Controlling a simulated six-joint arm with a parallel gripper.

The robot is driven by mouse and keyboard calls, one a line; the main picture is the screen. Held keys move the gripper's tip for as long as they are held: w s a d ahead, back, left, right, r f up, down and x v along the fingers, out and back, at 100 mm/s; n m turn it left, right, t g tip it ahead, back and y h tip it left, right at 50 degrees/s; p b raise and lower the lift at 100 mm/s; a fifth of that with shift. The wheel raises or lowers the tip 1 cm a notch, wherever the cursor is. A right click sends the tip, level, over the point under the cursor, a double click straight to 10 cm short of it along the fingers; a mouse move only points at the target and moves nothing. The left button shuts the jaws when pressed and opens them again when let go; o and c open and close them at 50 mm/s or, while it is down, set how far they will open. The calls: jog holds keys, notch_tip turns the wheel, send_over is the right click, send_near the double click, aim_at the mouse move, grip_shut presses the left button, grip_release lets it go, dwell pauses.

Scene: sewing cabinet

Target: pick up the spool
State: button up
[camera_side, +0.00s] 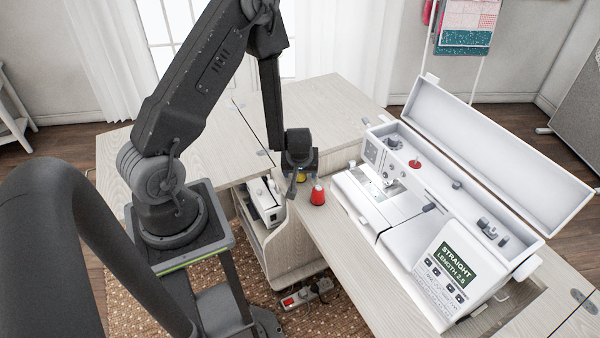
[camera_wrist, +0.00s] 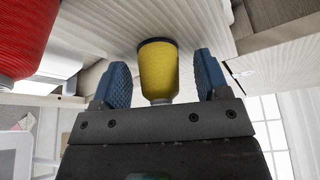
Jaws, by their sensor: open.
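A yellow spool (camera_wrist: 158,70) stands between the two blue fingertips of my gripper (camera_wrist: 160,78) in the wrist view. There is a visible gap on each side of it, and my gripper is open. In the side view the yellow spool (camera_side: 301,177) is mostly hidden behind my gripper (camera_side: 302,180). A red spool (camera_side: 318,195) stands upright on the cabinet top, just to the right of my gripper. The red spool also shows large at the upper left of the wrist view (camera_wrist: 22,38).
A white sewing machine (camera_side: 420,215) with a raised lid (camera_side: 495,140) stands to the right of the spools. An open compartment (camera_side: 264,203) with white items lies left of my gripper. The wooden top (camera_side: 340,115) behind is clear.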

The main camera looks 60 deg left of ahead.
jog(key=shift+c, duration=0.5)
jog(key=c, duration=0.9)
